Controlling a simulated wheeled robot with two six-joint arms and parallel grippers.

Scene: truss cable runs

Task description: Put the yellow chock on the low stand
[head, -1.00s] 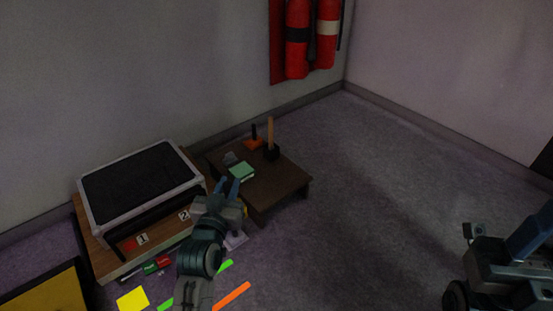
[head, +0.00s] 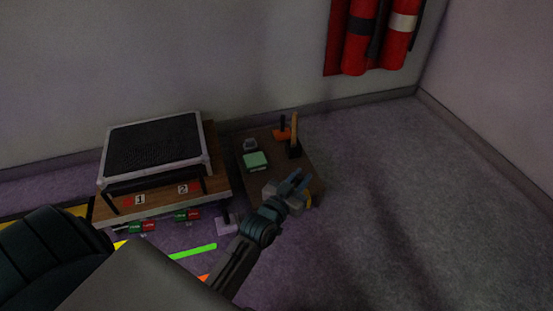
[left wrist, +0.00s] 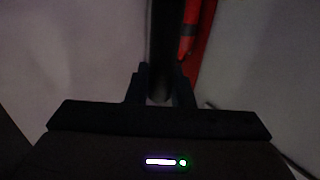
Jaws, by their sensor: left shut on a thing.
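My left gripper (head: 297,182) is over the front right part of a low dark brown table (head: 310,167), which looks like the low stand. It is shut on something. In the left wrist view a dark upright bar (left wrist: 161,45) stands between the fingers (left wrist: 160,88); its colour is lost in the dark. A small yellow patch (head: 308,200) shows just below the gripper; I cannot tell whether it is the yellow chock or part of my wrist. The chock is not clearly seen elsewhere. My right gripper is not in view.
On the table stand a green block (head: 256,160), a wooden-handled tool (head: 294,140), an orange-based piece (head: 282,134) and a small grey piece (head: 250,144). A grate-topped platform (head: 155,148) stands left. Red extinguishers (head: 361,40) hang behind. Floor at right is clear.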

